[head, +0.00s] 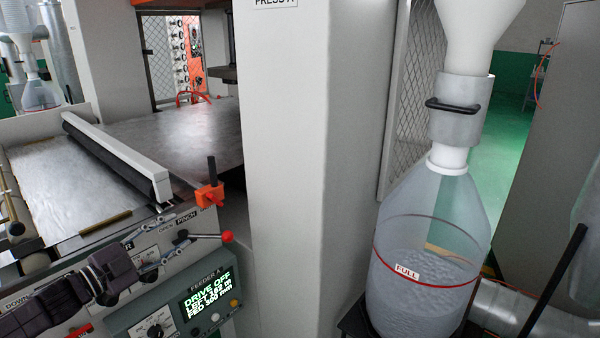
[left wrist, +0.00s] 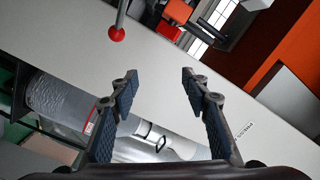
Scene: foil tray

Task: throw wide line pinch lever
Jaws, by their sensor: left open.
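The pinch lever is a dark rod with a red ball knob (head: 227,237), on the feeder's side panel beside a label reading "OPEN PINCH" (head: 178,222). Its red ball also shows in the left wrist view (left wrist: 117,34), with the rod running up out of the picture. My left gripper (head: 180,234) is open and empty, left of the ball in the head view. In the left wrist view its fingers (left wrist: 158,80) are spread, and the ball lies beyond them to the upper left, not between them. My right gripper is not in view.
The feeder display (head: 207,292) reads "DRIVE OFF", with a knob (head: 155,332) and buttons nearby. An orange clamp (head: 209,194) with a black handle sits above the lever. A white press column (head: 300,170) stands right, then a clear container marked "FULL" (head: 420,300).

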